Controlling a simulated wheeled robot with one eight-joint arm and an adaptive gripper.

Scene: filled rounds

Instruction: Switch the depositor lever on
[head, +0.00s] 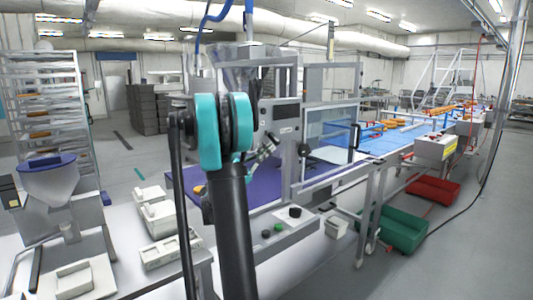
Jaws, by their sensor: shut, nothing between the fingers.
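The depositor (280,130) appears to be the grey framed machine in the middle of the head view, with a clear hopper on top. I cannot make out for certain which part is the depositor lever; my arm hides part of the machine. A clear guard door (328,135) with an upright black handle (355,137) is on its right side. My gripper (268,150) shows small and partly hidden just right of my teal arm joint, in front of the machine. It is shut and appears empty.
A purple belt (187,182) lies behind my arm, and a blue conveyor (400,135) runs to the right. A green crate (402,228) and a red crate (433,189) are on the floor. White scales or boxes and a blue-topped funnel (48,178) stand at left.

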